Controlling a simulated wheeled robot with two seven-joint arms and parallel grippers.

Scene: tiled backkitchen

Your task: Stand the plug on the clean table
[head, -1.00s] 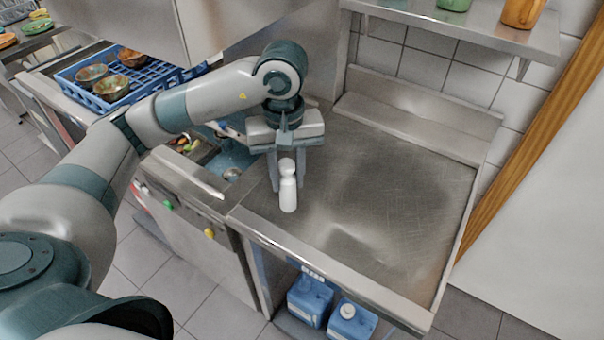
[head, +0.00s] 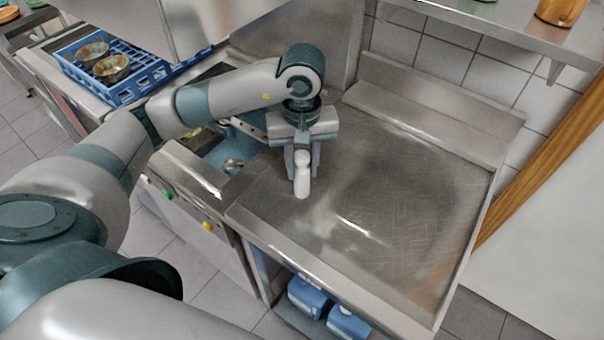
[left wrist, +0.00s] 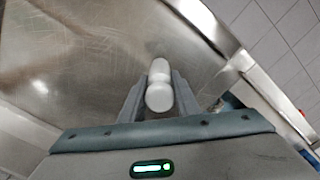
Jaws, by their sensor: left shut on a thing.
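The plug (head: 302,180) is a white, bottle-shaped piece with a rounded top and a narrower neck. My left gripper (head: 302,172) is shut on it and holds it roughly upright over the left part of the clean table (head: 400,210), a bare steel top. In the left wrist view the plug (left wrist: 159,92) sits between the two grey fingers, with the steel top behind it. I cannot tell whether the plug's lower end touches the table. My right gripper is not in view.
A sink basin (head: 228,155) lies left of the table. A raised steel ledge (head: 430,105) runs along the table's back, below a shelf (head: 480,22). The table's middle and right are clear.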

